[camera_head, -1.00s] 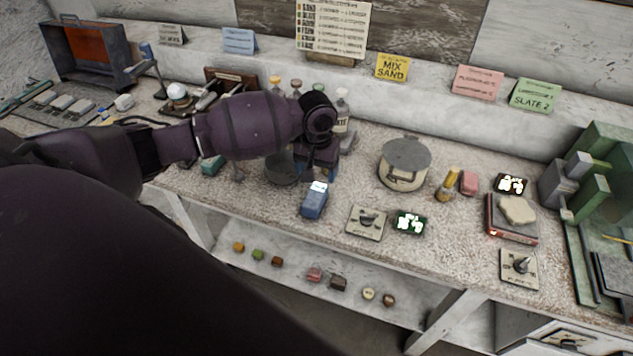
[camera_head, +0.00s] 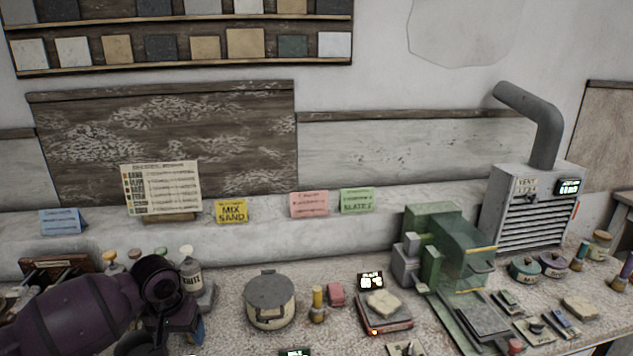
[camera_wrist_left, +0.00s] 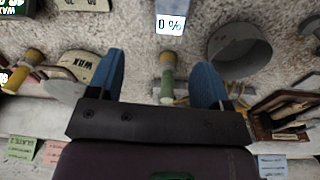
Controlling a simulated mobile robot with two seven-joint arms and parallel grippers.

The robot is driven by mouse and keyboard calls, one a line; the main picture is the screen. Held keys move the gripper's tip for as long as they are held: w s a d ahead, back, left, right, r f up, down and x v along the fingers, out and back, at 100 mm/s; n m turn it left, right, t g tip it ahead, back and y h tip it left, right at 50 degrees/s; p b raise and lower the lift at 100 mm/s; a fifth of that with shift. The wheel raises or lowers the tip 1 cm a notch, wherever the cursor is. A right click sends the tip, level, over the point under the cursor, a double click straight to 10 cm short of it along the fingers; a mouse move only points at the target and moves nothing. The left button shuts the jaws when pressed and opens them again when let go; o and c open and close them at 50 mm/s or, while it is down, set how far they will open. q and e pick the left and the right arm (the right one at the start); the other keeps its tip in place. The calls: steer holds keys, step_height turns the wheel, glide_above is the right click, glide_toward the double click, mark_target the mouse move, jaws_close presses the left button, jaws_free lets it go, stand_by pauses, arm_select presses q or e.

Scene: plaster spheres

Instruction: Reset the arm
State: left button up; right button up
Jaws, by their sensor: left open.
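My left arm comes in from the lower left of the head view as a dark purple link ending in a black wrist joint. My left gripper (camera_head: 185,334) points down over the bench, beside the bottles, and its tips are partly cut off or hidden. In the left wrist view its two blue fingers (camera_wrist_left: 160,65) are spread apart with nothing held. A small bottle with a yellow top and green body (camera_wrist_left: 167,80) shows between the fingers in that picture; I cannot tell its distance. My right gripper is not in view.
A round lidded pot (camera_head: 270,302) stands right of my left gripper. Further right are a scale (camera_head: 385,322), a green machine (camera_head: 440,250) and a grey vent unit (camera_head: 535,210). A white-labelled bottle (camera_head: 190,270) stands close behind the wrist. Folded cards line the back ledge.

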arm_select(q)
steer(key=w+d+r+m+t+h, duration=0.3)
steer(key=w+d+r+m+t, duration=0.1)
steer(key=w+d+m+t, duration=0.3)
steer(key=s+a+f+n+t+y, duration=0.1)
steer(key=s+f, duration=0.5)
steer(key=s, duration=0.3)
steer(key=s+a+f+n+t+y, duration=0.1)
steer(key=s+f+n, duration=0.1)
steer(key=s+f, duration=0.4)
steer(key=s+f+n+t+y, duration=0.1)
steer(key=s+f, duration=0.5)
steer(key=s, duration=0.8)
steer(key=shift+s+a+f+n+t+y+b, duration=0.2)
steer(key=shift+a+n+t+y+b, duration=0.1)
steer(key=shift+a, duration=0.1)
steer(key=shift+a, duration=0.1)
